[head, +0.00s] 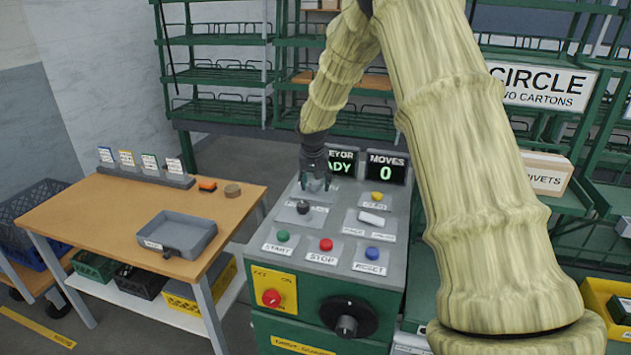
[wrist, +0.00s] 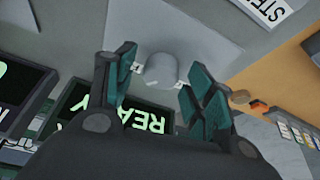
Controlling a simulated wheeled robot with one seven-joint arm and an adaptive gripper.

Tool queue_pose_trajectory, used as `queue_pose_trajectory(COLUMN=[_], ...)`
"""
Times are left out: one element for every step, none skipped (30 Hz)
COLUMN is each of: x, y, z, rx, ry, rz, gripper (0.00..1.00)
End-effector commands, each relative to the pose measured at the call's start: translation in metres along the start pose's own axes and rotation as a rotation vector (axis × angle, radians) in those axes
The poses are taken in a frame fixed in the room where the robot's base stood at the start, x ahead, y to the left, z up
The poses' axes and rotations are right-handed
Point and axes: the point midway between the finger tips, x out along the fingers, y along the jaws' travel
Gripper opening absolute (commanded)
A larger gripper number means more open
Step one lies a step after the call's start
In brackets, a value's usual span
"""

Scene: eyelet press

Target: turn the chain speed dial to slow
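My gripper (head: 316,184) points down over the back left of the console top. In the wrist view, my gripper (wrist: 158,78) is open, its dark teal fingers standing apart. A round light grey dial (wrist: 161,70) shows between the fingers, with a gap visible on each side. It sits on a pale plate, with small white labels at its lower edge that I cannot read. It may be the chain speed dial; no readable label confirms this, and its pointer position is unclear. In the head view my gripper hides this dial.
The console (head: 268,246) carries a dark knob (head: 303,207), a white switch (head: 371,218), several coloured buttons, a red knob (head: 271,298) and a large black dial (head: 347,318). Displays (head: 386,168) stand behind my gripper. A wooden table (head: 90,203) with a grey tray (head: 178,233) is to the left.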

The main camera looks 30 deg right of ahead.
Motion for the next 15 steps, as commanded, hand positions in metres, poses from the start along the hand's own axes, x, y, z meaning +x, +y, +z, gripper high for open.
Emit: queue_pose_trajectory(x=[0.0, 0.0, 0.0, -0.0001, -0.0001, 0.0, -0.0001, -0.0001, -0.0001, -0.0001, -0.0001, -0.0002, -0.0003, -0.0004, -0.0005], y=[0.0001, 0.0001, 0.0001, 0.0002, 0.0002, 0.0003, 0.0003, 0.0003, 0.0004, 0.0004, 0.0004, 0.0005, 0.0006, 0.0007, 0.0009], z=[0.0, 0.0001, 0.0, 0.0, 0.0, 0.0001, 0.0, 0.0001, 0.0001, 0.0001, 0.0001, 0.0, 0.0, 0.0, 0.0], rx=[0.0, 0.0, 0.0, 0.0, 0.0, 0.0, 0.0, 0.0, 0.0, 0.0, -0.001, -0.002, -0.004, -0.007, -0.013], ry=[0.0, 0.0, 0.0, 0.0, 0.0, 0.0, 0.0, 0.0, 0.0, 0.0, 0.0, 0.0, -0.001, -0.001, -0.001], rz=[0.0, 0.0, 0.0, 0.0, 0.0, 0.0, 0.0, 0.0, 0.0, 0.0, 0.0, 0.0, -0.001, -0.003, -0.005], gripper=[0.47, 0.41, 0.34, 0.28, 0.23, 0.16, 0.1, 0.09, 0.09, 0.09, 0.09, 0.09, 0.09, 0.09, 0.09])
